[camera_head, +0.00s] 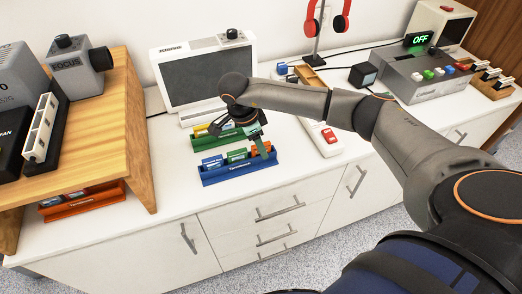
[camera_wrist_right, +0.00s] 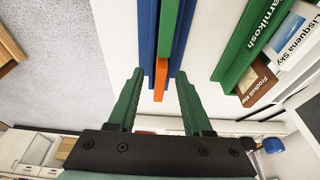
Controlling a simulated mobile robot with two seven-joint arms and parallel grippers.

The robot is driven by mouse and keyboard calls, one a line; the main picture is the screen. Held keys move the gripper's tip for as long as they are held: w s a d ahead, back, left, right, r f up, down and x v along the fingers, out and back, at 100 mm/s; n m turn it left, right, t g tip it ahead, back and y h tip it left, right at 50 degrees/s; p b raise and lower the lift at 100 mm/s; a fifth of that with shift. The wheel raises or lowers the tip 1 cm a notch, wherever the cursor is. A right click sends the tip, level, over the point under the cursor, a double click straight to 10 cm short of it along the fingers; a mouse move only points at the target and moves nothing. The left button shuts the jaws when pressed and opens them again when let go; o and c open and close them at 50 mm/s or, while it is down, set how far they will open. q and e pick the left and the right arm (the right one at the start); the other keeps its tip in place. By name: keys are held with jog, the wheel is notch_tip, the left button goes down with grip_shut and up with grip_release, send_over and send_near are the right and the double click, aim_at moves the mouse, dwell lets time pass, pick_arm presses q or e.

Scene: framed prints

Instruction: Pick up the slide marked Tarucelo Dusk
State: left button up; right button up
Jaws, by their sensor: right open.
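My right gripper (camera_head: 259,143) is open above the right end of the blue rack (camera_head: 240,175). In the right wrist view, the green fingers of my right gripper (camera_wrist_right: 159,76) stand apart, with the end of an orange slide (camera_wrist_right: 160,82) between their tips. The blue rack (camera_wrist_right: 146,35) holds this slide and a green slide (camera_wrist_right: 168,25); in the head view a blue slide (camera_head: 212,161) sits at its left. I cannot read the name Tarucelo Dusk on any slide. My left gripper is not in view.
A green rack (camera_wrist_right: 250,35) with slides labelled like "Lisquena Sky" (camera_wrist_right: 294,35) stands behind the blue one. A monitor (camera_head: 205,75) is behind the racks. A wooden shelf (camera_head: 130,130) is at left. A grey button box (camera_head: 425,78) is at right.

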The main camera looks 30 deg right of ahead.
jog(key=shift+c, duration=0.2)
grip_shut()
dwell(0.4)
